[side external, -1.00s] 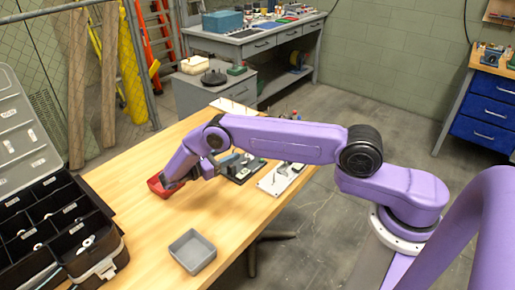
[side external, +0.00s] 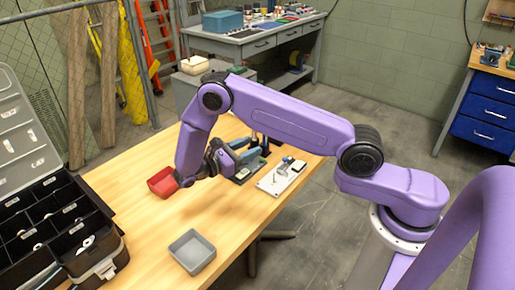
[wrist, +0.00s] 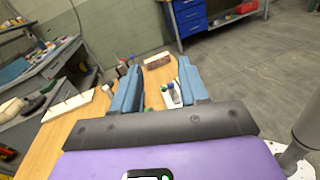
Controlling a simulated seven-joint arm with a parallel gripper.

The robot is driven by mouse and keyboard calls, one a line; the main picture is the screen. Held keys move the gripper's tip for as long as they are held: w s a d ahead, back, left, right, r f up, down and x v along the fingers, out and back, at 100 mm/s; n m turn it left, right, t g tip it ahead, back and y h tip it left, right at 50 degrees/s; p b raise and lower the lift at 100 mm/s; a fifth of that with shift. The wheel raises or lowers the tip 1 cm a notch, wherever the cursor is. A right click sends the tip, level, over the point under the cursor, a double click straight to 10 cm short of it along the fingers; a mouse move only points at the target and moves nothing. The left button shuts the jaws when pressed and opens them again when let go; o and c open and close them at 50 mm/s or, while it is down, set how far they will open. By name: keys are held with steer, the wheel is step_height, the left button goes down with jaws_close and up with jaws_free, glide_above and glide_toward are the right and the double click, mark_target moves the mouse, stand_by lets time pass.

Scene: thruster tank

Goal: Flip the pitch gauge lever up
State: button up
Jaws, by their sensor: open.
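I cannot pick out the pitch gauge lever for certain. A white plate (side external: 268,184) with small metal fittings and a black block lies near the table's right edge in the side view. A dark board (side external: 243,178) with fixtures lies just left of it, partly hidden by my gripper. My gripper (side external: 253,148) is open and empty, its blue-grey fingers pointing right, above the dark board. In the wrist view my gripper (wrist: 159,68) shows both fingers spread, with a blue-capped item (wrist: 172,93) and part of a white plate seen between them.
A red bin (side external: 163,182) and a grey bin (side external: 192,251) stand on the wooden table. An open black toolbox (side external: 55,225) is at the left. A brown block (wrist: 157,60) and several bottles (wrist: 127,67) show beyond the fingers in the wrist view.

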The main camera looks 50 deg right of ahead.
steer(key=shift+s+r, duration=0.3)
steer(key=shift+s, duration=0.3)
steer(key=shift+s+r, duration=0.25)
steer(key=shift+s, duration=0.4)
steer(key=shift+s+r, duration=0.3)
steer(key=shift+s, duration=0.3)
steer(key=shift+c, duration=0.3)
steer(key=c, duration=0.5)
steer(key=shift+w+d+f+m+g+y, duration=0.1)
steer(key=shift+d+f+m+g+y, duration=0.15)
steer(key=shift+m+y, duration=0.3)
jaws_close()
steer(key=w+r+m+t+y, duration=0.1)
steer(key=w+r+m+y, duration=0.2)
steer(key=w+m+y, duration=0.45)
steer(key=w+r+m+t+y, duration=0.2)
steer(key=w+m+y, duration=0.3)
steer(key=w+y, duration=0.45)
steer(key=f, duration=0.4)
steer(key=s+f, duration=0.1)
steer(key=f, duration=0.4)
steer(key=s+f, duration=0.1)
steer(key=f, duration=0.3)
steer(key=shift+s+a+f, duration=0.1)
steer(key=shift+s+f, duration=0.1)
steer(key=shift+f, duration=0.1)
